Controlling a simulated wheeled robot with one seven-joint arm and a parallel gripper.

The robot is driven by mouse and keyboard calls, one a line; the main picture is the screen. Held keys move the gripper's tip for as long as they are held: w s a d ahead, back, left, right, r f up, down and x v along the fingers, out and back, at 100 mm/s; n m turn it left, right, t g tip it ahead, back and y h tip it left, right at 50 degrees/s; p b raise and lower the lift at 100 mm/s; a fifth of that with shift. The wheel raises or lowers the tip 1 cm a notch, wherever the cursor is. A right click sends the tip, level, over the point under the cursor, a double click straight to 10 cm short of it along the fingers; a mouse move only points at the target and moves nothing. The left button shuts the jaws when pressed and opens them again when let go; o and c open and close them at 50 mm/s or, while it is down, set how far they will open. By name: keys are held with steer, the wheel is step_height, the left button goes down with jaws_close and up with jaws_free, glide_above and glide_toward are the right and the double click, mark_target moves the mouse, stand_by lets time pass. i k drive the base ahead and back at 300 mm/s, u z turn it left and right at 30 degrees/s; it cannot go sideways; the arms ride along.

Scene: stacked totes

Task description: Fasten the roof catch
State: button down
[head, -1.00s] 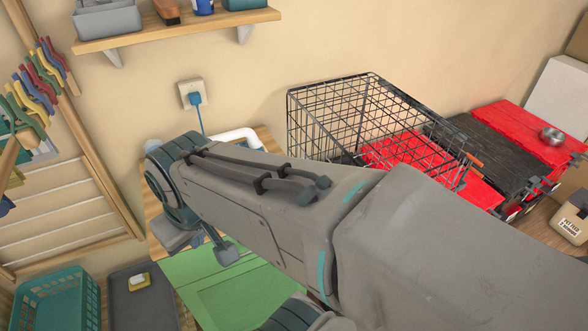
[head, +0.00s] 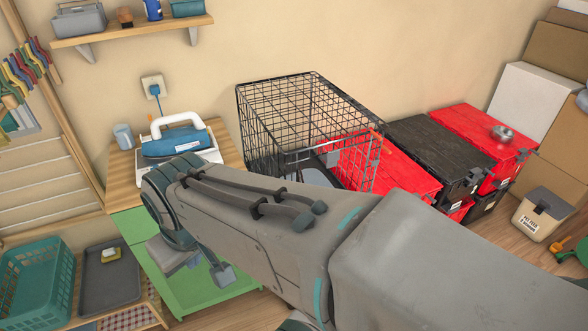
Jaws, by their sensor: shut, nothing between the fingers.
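A black wire crate (head: 242,122) stands against the back wall, right of the green cabinet. Its wire roof (head: 312,105) lies across the top. My grey arm crosses the lower middle, in front of the crate's lower part.
Red and black totes (head: 435,145) stand right of the crate, with a metal bowl (head: 502,133) on one. A teal basket (head: 35,285) and grey tray (head: 110,275) are at lower left. Some floor is clear at right.

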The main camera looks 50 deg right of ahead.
mark_target(331, 159)
steer(key=k, duration=0.35)
steer(key=z, duration=0.8)
steer(key=k, duration=0.7)
steer(key=z, duration=0.6)
